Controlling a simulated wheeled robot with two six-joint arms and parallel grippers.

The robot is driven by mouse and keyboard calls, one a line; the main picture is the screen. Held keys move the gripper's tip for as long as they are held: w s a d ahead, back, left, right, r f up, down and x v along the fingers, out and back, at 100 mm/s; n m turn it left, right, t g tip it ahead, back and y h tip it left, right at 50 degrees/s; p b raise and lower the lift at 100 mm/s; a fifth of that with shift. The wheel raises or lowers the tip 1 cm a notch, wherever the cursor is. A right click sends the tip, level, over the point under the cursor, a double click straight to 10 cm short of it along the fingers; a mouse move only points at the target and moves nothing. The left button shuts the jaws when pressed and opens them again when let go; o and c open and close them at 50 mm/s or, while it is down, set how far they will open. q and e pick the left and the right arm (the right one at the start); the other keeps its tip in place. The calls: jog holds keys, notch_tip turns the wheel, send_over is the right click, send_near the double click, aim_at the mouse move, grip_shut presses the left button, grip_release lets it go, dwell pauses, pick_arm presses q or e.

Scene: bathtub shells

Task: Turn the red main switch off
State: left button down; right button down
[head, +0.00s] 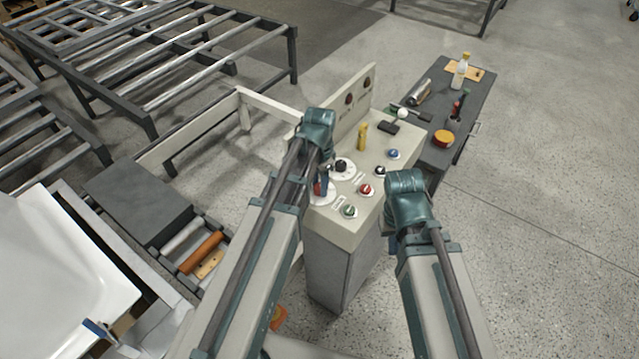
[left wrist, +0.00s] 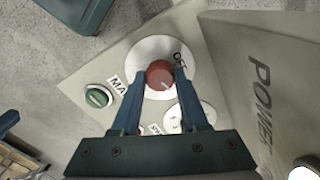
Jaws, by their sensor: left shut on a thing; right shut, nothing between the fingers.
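The red main switch (left wrist: 159,74) is a round red knob on a white dial plate (left wrist: 140,52) with OFF lettering at its right edge. It sits on the sloped top of a beige control console (head: 345,232). My left gripper (left wrist: 160,84) is shut on the knob, one finger on each side. A pale mark shows on the knob's lower right, away from the OFF lettering. In the head view the red knob (head: 317,188) is partly hidden by my left gripper. My right gripper (head: 392,243) is low beside the console's right side, mostly hidden by its own wrist.
The console also carries a green knob (head: 349,211), a red knob (head: 366,189), a black knob (head: 341,166), a blue knob (head: 393,153) and a yellow upright piece (head: 362,136). A dark bench (head: 465,110) with a bottle (head: 460,72) stands behind. Open floor lies right.

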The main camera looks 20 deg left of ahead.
pick_arm(q)
jog(key=n, duration=1)
jog(key=shift+n, duration=2.4)
jog(key=shift+c, duration=2.1)
grip_release()
